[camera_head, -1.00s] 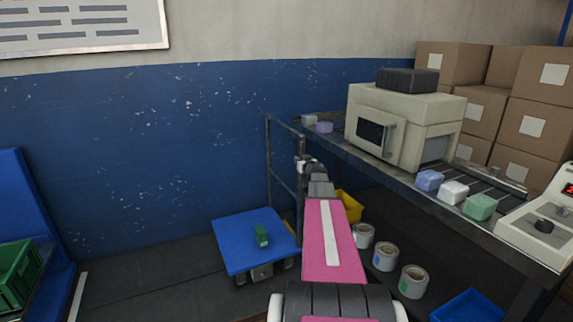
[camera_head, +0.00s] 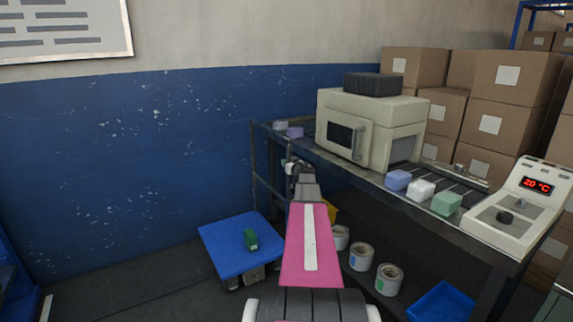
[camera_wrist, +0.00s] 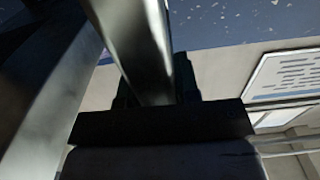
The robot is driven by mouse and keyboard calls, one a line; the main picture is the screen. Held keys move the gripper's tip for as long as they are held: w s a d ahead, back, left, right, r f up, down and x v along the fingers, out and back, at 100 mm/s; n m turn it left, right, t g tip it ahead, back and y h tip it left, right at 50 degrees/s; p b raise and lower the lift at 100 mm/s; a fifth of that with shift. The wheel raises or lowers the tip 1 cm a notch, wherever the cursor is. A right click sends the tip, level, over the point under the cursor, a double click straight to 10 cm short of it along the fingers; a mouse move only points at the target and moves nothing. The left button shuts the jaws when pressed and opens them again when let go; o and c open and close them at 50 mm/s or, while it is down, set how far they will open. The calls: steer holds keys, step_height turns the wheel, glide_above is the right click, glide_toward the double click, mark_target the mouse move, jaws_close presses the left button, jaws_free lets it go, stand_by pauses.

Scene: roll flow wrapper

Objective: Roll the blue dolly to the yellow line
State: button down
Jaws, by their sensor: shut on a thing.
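The blue dolly (camera_head: 228,248) stands on the dark floor by the blue wall, left of the bench. A small green object (camera_head: 250,239) lies on its deck. A dark upright frame, seemingly the dolly's push handle (camera_head: 253,160), rises along its right side. My gripper (camera_head: 292,165) is at this frame, partly hidden by my pink arm. In the wrist view, my gripper (camera_wrist: 157,100) is shut on a shiny metal bar (camera_wrist: 135,45), which seems to be the handle. No yellow line shows in either view.
The bench (camera_head: 480,243) with an oven (camera_head: 343,138) and a control box (camera_head: 515,205) runs along the right. Several label rolls (camera_head: 361,256) and a blue bin (camera_head: 440,300) stand below it. A pale floor strip (camera_head: 44,306) lies left; floor between it and the dolly is clear.

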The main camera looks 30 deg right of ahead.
steer(key=c, duration=0.8)
jaws_free()
steer(key=shift+d, duration=0.4)
steer(key=shift+c, duration=0.2)
steer(key=shift+a, duration=0.1)
steer(key=s, duration=1.1)
steer(key=shift+d, duration=0.2)
steer(key=shift+w+a, duration=0.1)
